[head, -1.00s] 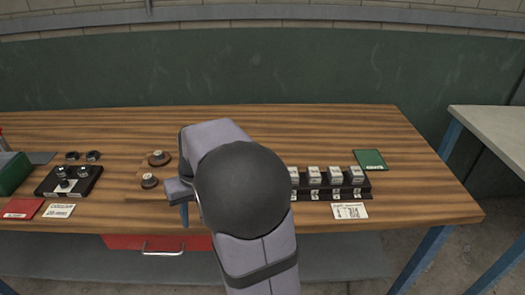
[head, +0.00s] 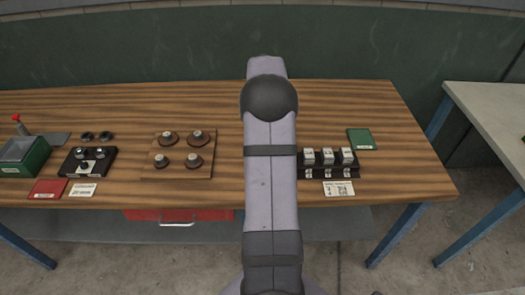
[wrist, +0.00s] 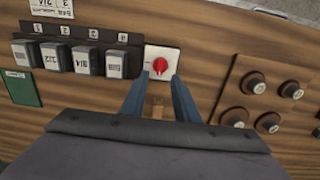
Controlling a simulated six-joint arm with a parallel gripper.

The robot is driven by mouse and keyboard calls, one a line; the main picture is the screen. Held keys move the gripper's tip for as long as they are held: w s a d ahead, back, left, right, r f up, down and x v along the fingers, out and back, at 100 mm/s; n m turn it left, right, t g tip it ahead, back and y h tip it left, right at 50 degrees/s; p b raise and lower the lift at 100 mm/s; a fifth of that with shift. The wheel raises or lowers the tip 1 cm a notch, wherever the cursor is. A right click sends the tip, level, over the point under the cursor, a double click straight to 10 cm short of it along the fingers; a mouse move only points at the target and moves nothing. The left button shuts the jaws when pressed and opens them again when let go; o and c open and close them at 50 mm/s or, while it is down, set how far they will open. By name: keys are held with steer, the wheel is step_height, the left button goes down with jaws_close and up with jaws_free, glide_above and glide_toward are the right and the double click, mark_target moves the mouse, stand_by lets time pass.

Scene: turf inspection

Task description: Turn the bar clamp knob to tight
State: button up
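A round red knob (wrist: 160,66) sits on a small white plate (wrist: 152,52) in the wrist view, between a row of blocks and a board of brown knobs. I cannot read which knob is the bar clamp's. My gripper (wrist: 158,80) is open and empty, its two blue-grey fingers apart. The fingertips lie just short of the red knob in the picture, one toward each side of it; I cannot tell the height gap. In the head view my arm hides the red knob and the gripper.
A wooden board (head: 180,177) with several brown knobs stands left of my arm in the head view. A black rack of grey blocks (head: 328,156) stands close on the right. A black control box (head: 86,162) and green bin (head: 22,158) lie farther left.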

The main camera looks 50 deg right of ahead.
steer(key=shift+f+p, duration=1.05)
steer(key=shift+f, duration=2.35)
jaws_close()
